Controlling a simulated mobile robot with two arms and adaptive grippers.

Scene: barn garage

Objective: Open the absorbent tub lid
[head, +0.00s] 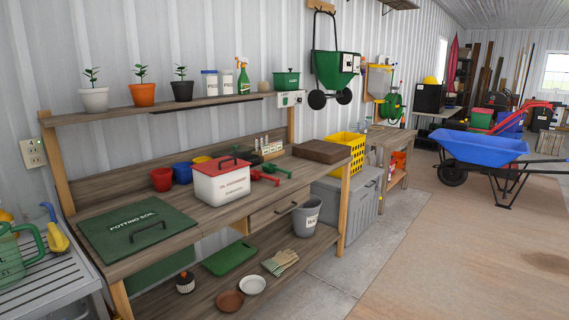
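A white tub with red lettering (222,187) stands on the wooden potting bench. The lettering looks like "oil absorbent". Its red lid (212,166) lies flat across the top and looks closed, with a dark handle on it. Neither of my grippers shows in the head view.
A green potting soil lid (138,228) is set in the bench (215,215) left of the tub. Red and green hand tools (268,175) lie close on its right, and small pots (162,179) stand behind-left. The floor (400,260) at right is clear.

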